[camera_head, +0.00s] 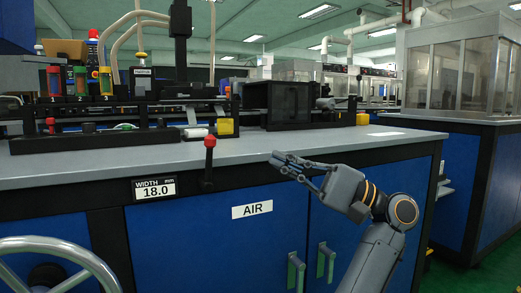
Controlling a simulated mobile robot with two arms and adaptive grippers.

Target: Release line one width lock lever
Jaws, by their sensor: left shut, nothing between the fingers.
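A lever with a red knob (210,141) and a dark shaft stands upright at the front edge of the bench, just right of the width display (154,189), which reads 18.0 mm. No label on the lever itself is legible. My left gripper (275,159) is in front of the bench edge, to the right of the lever and apart from it. Its fingers are shut, empty, and point left toward the lever. My right gripper is not in view.
The grey bench top (330,145) carries a black box (277,105) and a row of coloured canisters (78,80). An AIR label (252,210) and cabinet handles (296,271) are on the blue front. A handwheel (62,245) is at lower left.

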